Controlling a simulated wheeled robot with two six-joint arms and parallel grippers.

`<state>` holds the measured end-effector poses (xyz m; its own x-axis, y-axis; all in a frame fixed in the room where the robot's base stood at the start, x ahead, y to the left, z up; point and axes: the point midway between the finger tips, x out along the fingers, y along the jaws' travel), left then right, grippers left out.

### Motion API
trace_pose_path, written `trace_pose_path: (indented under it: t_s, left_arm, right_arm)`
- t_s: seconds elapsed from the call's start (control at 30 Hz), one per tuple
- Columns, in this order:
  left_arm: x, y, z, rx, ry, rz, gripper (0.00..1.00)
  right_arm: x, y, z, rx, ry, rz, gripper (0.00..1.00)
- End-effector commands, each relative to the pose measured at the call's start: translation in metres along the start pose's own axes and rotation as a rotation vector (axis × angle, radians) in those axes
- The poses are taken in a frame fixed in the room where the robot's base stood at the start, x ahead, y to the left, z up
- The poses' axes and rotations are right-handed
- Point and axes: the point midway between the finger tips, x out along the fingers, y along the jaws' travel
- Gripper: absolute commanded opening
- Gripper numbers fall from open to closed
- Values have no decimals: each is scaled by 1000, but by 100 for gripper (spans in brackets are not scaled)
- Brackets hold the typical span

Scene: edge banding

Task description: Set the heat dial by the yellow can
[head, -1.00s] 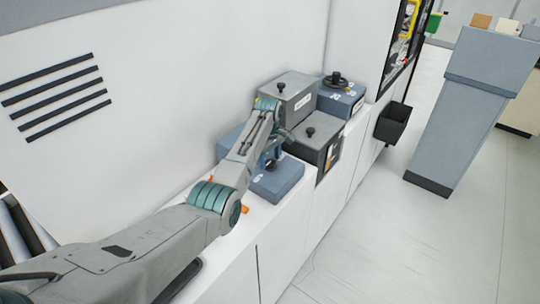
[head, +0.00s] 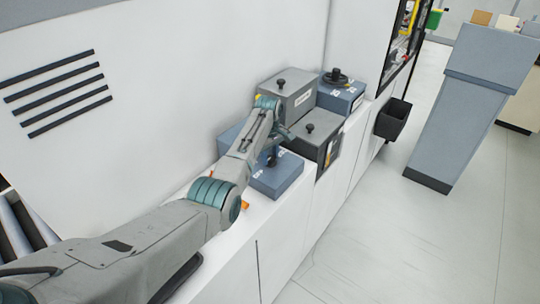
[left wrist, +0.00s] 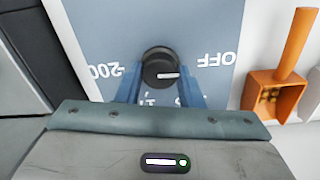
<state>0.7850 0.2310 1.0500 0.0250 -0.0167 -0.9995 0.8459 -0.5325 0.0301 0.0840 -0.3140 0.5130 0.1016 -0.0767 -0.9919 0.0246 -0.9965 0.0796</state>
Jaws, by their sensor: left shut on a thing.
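The heat dial (left wrist: 160,66) is a round black knob with a white pointer mark, on a blue-grey face in the left wrist view. The mark points right. OFF is printed to the right and 200 to the left, both upside down. My left gripper (left wrist: 161,84) has its blue fingers on both sides of the knob and is shut on it. I cannot make out a yellow can. My right gripper is not in view.
Grey boxes with black knobs (head: 309,128) and a blue box with a black handwheel (head: 337,79) stand farther along the counter. An orange scoop (left wrist: 277,88) lies beside the dial's box. A black bin (head: 392,120) hangs on the front.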

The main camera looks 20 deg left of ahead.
Motion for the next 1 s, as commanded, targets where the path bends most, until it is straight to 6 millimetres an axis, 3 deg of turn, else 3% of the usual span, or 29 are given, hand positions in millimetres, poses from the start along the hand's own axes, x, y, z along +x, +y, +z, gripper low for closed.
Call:
trace_pose_path:
  t_s: [1.0]
  left_arm:
    - [-2,2,-1,887,-25,2,11]
  right_arm:
    - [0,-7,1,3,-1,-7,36]
